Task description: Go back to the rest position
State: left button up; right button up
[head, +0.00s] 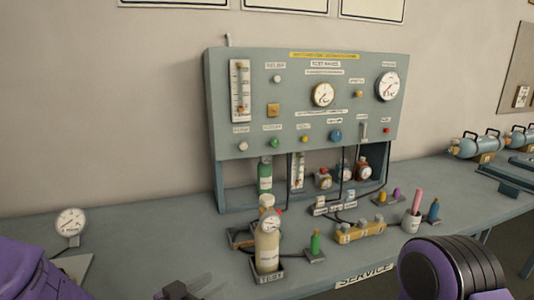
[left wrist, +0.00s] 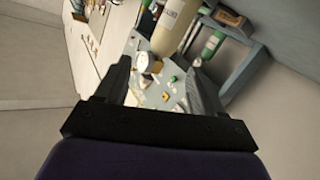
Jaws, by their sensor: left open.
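My left gripper (head: 182,291) shows at the bottom edge of the head view, low in front of the bench, with most of it cut off. In the left wrist view its two dark fingers (left wrist: 160,85) stand apart with nothing gripped between them. The cream cylinder with a gauge (head: 267,245) stands upright on the bench, to the right of the gripper and apart from it. A cream cylinder also shows beyond the fingers in the left wrist view (left wrist: 174,30). My right arm shows at the lower right of the head view; its gripper is out of view.
A grey test panel (head: 300,125) with gauges stands at the back of the bench (head: 150,245). A small gauge stand (head: 70,224) is at the left. The bench's left middle is clear.

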pick_arm(q)
jog(key=s+a+f+n+g+y, duration=0.1)
jog(key=s+a+f+n+y, duration=0.2)
jog(key=f, duration=0.5)
jog(key=s+a+f+n+g+y, duration=0.1)
jog(key=s+a+f+n+y, duration=0.15)
jog(key=f, duration=0.45)
jog(key=s+a+f+n+g+y, duration=0.1)
jog(key=s+a+f+n+y, duration=0.25)
jog(key=f, duration=0.45)
jog(key=s+a+f+n+g+y, duration=0.1)
jog(key=s+a+f+g+y, duration=0.1)
jog(key=s, duration=0.7)
jog(key=s+a+f+n+g+y, duration=0.1)
jog(key=s+a+f+g+y, duration=0.1)
jog(key=s+a+f+g, duration=0.2)
jog(key=s+a+f, duration=0.3)
jog(key=s, duration=0.3)
jog(key=shift+f+n+y, duration=0.3)
jog(key=shift+f+y, duration=0.05)
jog(key=shift+y, duration=0.05)
pick_arm(e)
jog(key=s+d+f+m+g+h, duration=0.9)
jog(key=s+d+f, duration=0.7)
jog(key=s+d, duration=0.3)
jog(key=shift+s+d+f+m+g, duration=0.2)
jog(key=shift+s+m+g, duration=0.25)
jog(key=shift+m+g, duration=0.25)
